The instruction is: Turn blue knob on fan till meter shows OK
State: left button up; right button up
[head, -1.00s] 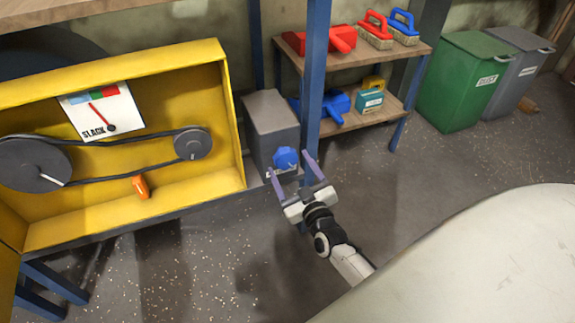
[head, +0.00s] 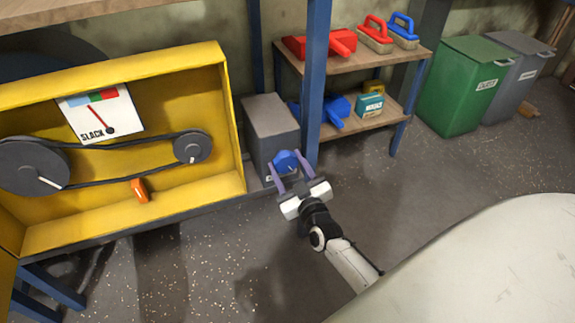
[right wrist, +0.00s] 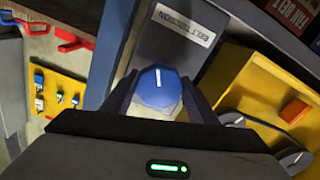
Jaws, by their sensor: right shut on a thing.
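The blue knob (head: 286,160) sits on the front of a grey box (head: 270,120) beside the yellow housing. My right gripper (head: 291,172) is shut on the knob, a finger on either side. In the right wrist view the knob (right wrist: 157,88) shows a white pointer mark between the dark fingers, and the box carries a "BELT TENSION" label (right wrist: 184,25). The meter (head: 100,112) has a blue, green and red band; its red needle leans up and left, and the text reads "SLACK". My left gripper is not in view.
The yellow housing (head: 120,65) holds two grey pulleys, a dark belt and an orange part (head: 139,190). A blue post (head: 316,85) stands close to the right of the box. A shelf (head: 350,62) with tools and bins (head: 466,85) are farther right. The floor in front is open.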

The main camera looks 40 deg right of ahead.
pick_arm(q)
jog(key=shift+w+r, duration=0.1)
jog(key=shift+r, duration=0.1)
pick_arm(e)
jog(key=shift+m, duration=0.6)
jog(key=shift+m+p, duration=0.4)
jog(key=shift+m, duration=0.8)
jog(key=m, duration=0.2)
jog(key=shift+a+m, duration=0.15)
jog(key=shift+m, duration=0.15)
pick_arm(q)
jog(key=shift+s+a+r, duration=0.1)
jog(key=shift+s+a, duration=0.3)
pick_arm(e)
jog(key=shift+m, duration=1.5)
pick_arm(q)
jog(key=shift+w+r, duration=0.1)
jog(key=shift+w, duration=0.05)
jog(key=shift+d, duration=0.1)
pick_arm(e)
jog(key=o, duration=1)
jog(key=shift+o, duration=0.2)
